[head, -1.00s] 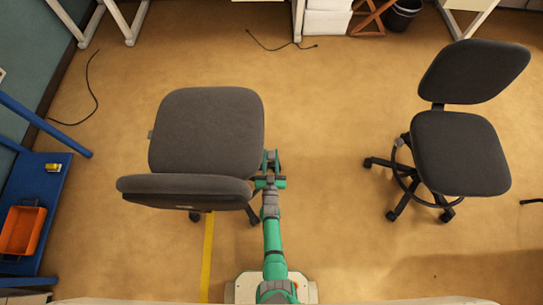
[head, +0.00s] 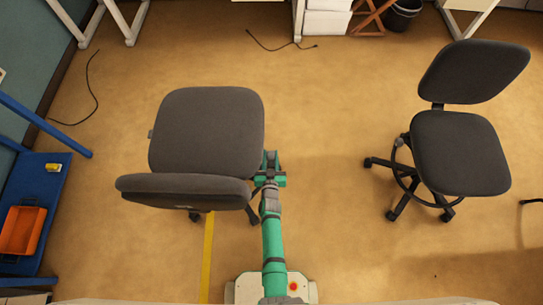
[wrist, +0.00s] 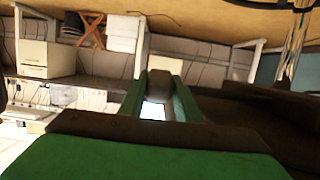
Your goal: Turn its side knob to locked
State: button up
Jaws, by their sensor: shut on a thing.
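The grey office chair (head: 207,130) stands left of the middle in the head view, its backrest (head: 185,190) towards me. My gripper (head: 270,161) is at the right side of its seat, low beside the seat edge. In the wrist view my gripper (wrist: 160,84) has its two green fingers closed around a dark, rounded piece, the side knob (wrist: 158,92). The dark underside of the seat (wrist: 262,112) lies to the right there. In the head view the knob is hidden by the gripper and seat. Its locked or unlocked mark cannot be read.
A second office chair (head: 461,150) stands to the right, clear of my arm. A blue bench (head: 48,205) with an orange tray (head: 22,230) is at the left edge. Cables (head: 282,46) lie at the back. Open floor lies between the two chairs.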

jog(key=o, duration=1)
jog(key=shift+o, duration=0.2)
jog(key=shift+w+d, duration=0.1)
jog(key=shift+s, duration=0.2)
jog(key=v, duration=1)
jog(key=shift+s, duration=0.2)
